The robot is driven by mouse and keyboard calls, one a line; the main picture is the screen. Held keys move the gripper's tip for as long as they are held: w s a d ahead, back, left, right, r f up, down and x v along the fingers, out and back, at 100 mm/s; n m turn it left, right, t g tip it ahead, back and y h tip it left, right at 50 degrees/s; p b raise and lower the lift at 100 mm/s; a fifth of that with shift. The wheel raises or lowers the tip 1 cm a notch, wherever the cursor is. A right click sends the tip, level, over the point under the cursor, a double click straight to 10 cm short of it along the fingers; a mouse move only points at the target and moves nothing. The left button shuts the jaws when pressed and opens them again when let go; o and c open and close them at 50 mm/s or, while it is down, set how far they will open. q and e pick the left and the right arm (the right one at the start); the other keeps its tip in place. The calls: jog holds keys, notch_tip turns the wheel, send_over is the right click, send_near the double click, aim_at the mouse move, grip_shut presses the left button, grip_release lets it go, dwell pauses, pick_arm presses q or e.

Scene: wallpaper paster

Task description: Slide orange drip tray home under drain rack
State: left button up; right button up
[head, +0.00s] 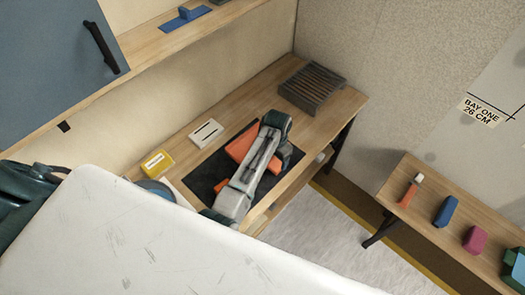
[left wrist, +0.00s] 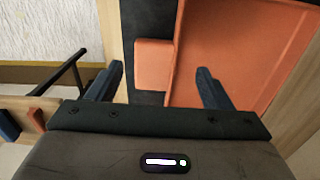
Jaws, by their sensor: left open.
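The orange drip tray (head: 241,143) lies on a black mat (head: 201,175) on the workbench, partly hidden by my left arm. The slatted drain rack (head: 312,86) stands apart from it, toward the bench's far end. In the left wrist view the tray (left wrist: 240,45) fills the upper right, and its short orange tab (left wrist: 153,56) shows between the fingers. My left gripper (left wrist: 159,70) is open over the tab, with nothing clamped. In the head view the left gripper (head: 283,150) is mostly hidden by its own wrist. My right gripper is not in view.
A yellow box (head: 158,162) and a white plate-like item (head: 206,133) lie along the back of the workbench. A shelf (head: 165,45) overhangs it at upper left. A lower bench (head: 420,200) on the right holds several coloured objects. The wood between mat and rack looks clear.

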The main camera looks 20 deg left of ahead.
aim_at(276, 165)
pick_arm(q)
jog(key=f, duration=0.1)
jog(key=f+p, duration=0.1)
jog(key=f, duration=0.1)
jog(key=shift+d, duration=0.3)
jog(key=shift+f, duration=0.65)
jog(key=shift+c, duration=0.2)
jog(key=c, duration=1.1)
jog(key=shift+c, duration=0.8)
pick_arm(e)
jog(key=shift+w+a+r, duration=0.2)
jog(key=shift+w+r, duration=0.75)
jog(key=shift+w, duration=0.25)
